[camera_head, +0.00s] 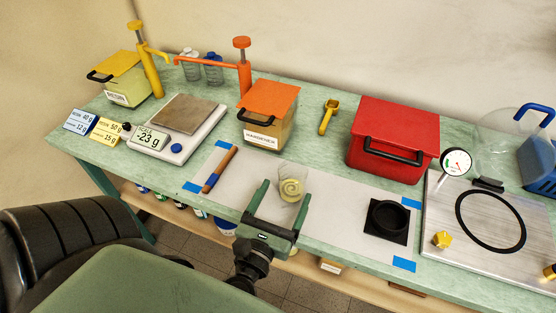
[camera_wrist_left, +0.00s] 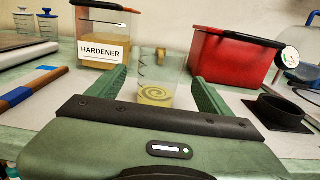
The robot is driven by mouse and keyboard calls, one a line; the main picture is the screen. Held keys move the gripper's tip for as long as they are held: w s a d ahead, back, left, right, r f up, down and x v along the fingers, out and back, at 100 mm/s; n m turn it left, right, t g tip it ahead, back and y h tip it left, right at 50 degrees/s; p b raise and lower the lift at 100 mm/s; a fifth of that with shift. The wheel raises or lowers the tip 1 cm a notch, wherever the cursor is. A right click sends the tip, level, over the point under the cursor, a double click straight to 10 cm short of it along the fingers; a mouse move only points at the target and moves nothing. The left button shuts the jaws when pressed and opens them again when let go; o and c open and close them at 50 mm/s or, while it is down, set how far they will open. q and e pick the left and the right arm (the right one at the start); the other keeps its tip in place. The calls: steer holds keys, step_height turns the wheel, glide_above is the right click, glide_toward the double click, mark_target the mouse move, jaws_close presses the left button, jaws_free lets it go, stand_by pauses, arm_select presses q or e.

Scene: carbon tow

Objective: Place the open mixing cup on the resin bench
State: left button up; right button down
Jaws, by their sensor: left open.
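The open mixing cup (camera_head: 291,184) is clear and holds a pale yellow swirl of liquid. It stands upright on the white sheet (camera_head: 335,205) on the green resin bench (camera_head: 85,140). My left gripper (camera_head: 282,196) is open, with its green fingers on either side of the cup. In the left wrist view the cup (camera_wrist_left: 157,78) shows between the two fingers, with gaps at its sides, and its lower edge is close to the palm. My right gripper is not in view.
A brown-and-blue stick (camera_head: 219,169) lies left of the cup. A black round holder (camera_head: 387,218) sits to the right. The hardener container (camera_head: 266,115) and red box (camera_head: 393,138) stand behind. A scale (camera_head: 180,125) reads -23 g at left. A metal plate (camera_head: 480,262) lies at right.

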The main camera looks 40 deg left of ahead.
arm_select(q)
steer(key=v, duration=0.2)
steer(key=shift+s+f+b, duration=0.15)
steer(key=shift+s+b, duration=0.2)
steer(key=shift+b, duration=0.05)
steer(key=shift+s+d, duration=0.2)
steer(key=shift+s, duration=0.3)
